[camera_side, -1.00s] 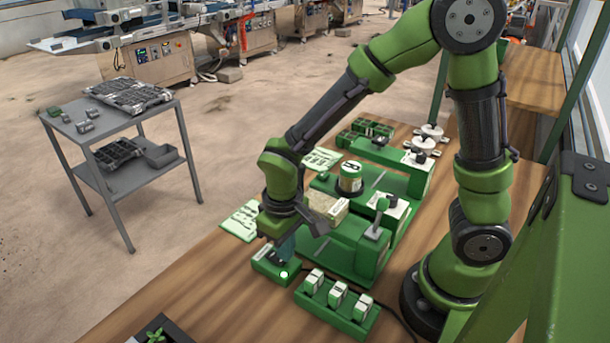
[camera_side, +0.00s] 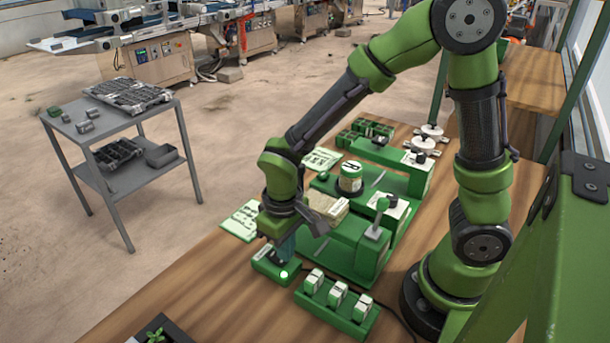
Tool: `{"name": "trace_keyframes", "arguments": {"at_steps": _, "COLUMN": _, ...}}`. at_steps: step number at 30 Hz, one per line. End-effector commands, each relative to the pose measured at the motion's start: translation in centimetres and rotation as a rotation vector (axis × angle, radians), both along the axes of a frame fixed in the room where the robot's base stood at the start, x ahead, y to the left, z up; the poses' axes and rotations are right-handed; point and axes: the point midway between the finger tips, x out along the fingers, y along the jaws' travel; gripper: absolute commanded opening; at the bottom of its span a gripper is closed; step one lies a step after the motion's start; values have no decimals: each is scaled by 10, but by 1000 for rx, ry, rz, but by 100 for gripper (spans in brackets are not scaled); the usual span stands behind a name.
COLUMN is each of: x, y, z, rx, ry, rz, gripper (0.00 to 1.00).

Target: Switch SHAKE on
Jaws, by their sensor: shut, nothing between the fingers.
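My gripper (camera_side: 283,252) points down and is shut, with nothing between its fingers. Its tips are at the top of a small green control box (camera_side: 268,274) near the table's left edge. The gripper hides part of the box's top, so I cannot tell whether it touches a switch there.
A printed card (camera_side: 240,220) lies left. A grey cart (camera_side: 110,130) stands apart.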

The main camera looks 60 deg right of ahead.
Motion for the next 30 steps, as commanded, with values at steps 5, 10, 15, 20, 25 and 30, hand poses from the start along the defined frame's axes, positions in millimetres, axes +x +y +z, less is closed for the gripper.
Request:
{"name": "trace_keyframes", "arguments": {"at_steps": 5, "x": 0, "y": 0, "z": 0, "rx": 0, "ry": 0, "rz": 0, "gripper": 0}}
{"name": "trace_keyframes", "arguments": {"at_steps": 10, "x": 0, "y": 0, "z": 0, "rx": 0, "ry": 0, "rz": 0, "gripper": 0}}
{"name": "trace_keyframes", "arguments": {"at_steps": 15, "x": 0, "y": 0, "z": 5, "rx": 0, "ry": -1, "rz": -1, "gripper": 0}}
{"name": "trace_keyframes", "arguments": {"at_steps": 20, "x": 1, "y": 0, "z": 18, "rx": 0, "ry": -3, "rz": 1, "gripper": 0}}
{"name": "trace_keyframes", "arguments": {"at_steps": 25, "x": 1, "y": 0, "z": 32, "rx": 1, "ry": -3, "rz": 0, "gripper": 0}}
{"name": "trace_keyframes", "arguments": {"at_steps": 30, "x": 0, "y": 0, "z": 45, "rx": 1, "ry": -2, "rz": 1, "gripper": 0}}
